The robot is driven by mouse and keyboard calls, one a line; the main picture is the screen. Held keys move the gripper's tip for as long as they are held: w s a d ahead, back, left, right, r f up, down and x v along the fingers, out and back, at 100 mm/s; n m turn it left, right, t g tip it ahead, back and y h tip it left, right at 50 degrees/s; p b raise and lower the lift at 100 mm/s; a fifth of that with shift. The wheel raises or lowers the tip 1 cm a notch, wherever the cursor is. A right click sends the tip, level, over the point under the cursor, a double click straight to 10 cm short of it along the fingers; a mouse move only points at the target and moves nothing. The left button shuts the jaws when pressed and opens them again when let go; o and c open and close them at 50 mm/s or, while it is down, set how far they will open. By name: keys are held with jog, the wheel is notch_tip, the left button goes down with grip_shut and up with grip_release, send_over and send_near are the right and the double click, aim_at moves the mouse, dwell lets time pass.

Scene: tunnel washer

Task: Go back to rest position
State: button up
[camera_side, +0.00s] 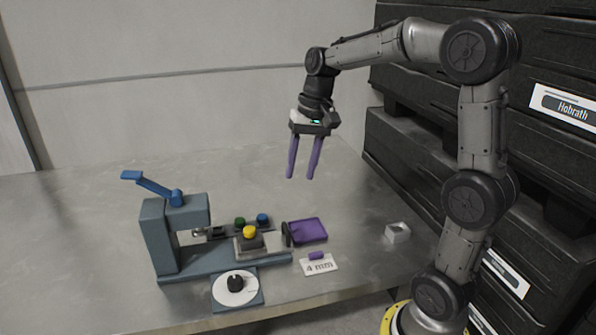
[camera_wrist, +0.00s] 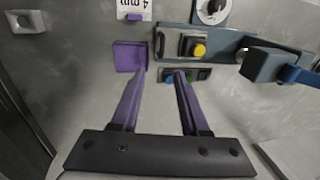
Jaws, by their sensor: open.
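My gripper (camera_side: 302,176) hangs in the air above the table, its two purple fingers pointing down, apart and with nothing between them. In the wrist view the gripper (camera_wrist: 160,72) also shows empty fingers. The grey-blue press-like device (camera_side: 173,235) with a blue lever (camera_side: 150,185) stands on the table at the left, below and apart from my gripper. A yellow button (camera_side: 249,231) sits on a block on its base.
A purple tray (camera_side: 308,230), a "4 mm" card (camera_side: 319,266) with a small purple piece, a dial (camera_side: 236,285) and a small pale block (camera_side: 397,231) lie on the table. Black stacked crates (camera_side: 420,150) stand at the right. The table's back left is clear.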

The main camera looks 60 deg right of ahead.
jog(key=s+a+r+n+t, duration=0.2)
jog(key=s+a+r+n, duration=0.25)
jog(key=s+a, duration=0.4)
jog(key=s+a+f+n+t+h, duration=0.1)
jog(key=s+a+f+n+t, duration=0.1)
jog(key=s+f+n, duration=0.2)
jog(key=s+f, duration=0.2)
jog(key=s, duration=0.2)
jog(key=shift+s+h, duration=0.15)
jog(key=shift+h, duration=0.15)
jog(key=shift+n, duration=0.25)
dwell(0.6)
